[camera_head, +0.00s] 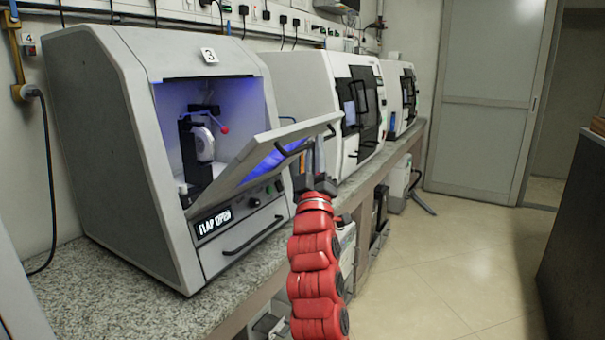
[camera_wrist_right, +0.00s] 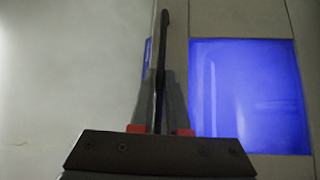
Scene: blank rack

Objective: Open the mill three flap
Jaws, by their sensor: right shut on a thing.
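Mill three (camera_head: 110,120), a grey machine marked with a 3, stands on the counter at the left in the head view. Its flap (camera_head: 262,160) is tilted far outward, and the lit blue chamber (camera_head: 190,100) shows behind it. The panel sign (camera_head: 213,222) reads "FLAP OPEN". My right gripper (camera_head: 317,163) is at the flap's outer right side. In the right wrist view, my right gripper (camera_wrist_right: 160,112) is shut on the black flap handle (camera_wrist_right: 161,55), beside the flap's blue window (camera_wrist_right: 245,95). My left gripper is not in view.
More mills (camera_head: 310,90) stand further along the speckled counter (camera_head: 110,290). A black lower handle (camera_head: 252,236) sits on mill three's front. The floor (camera_head: 440,240) to the right is clear up to a dark cabinet (camera_head: 575,230). A grey door (camera_head: 485,110) is at the back.

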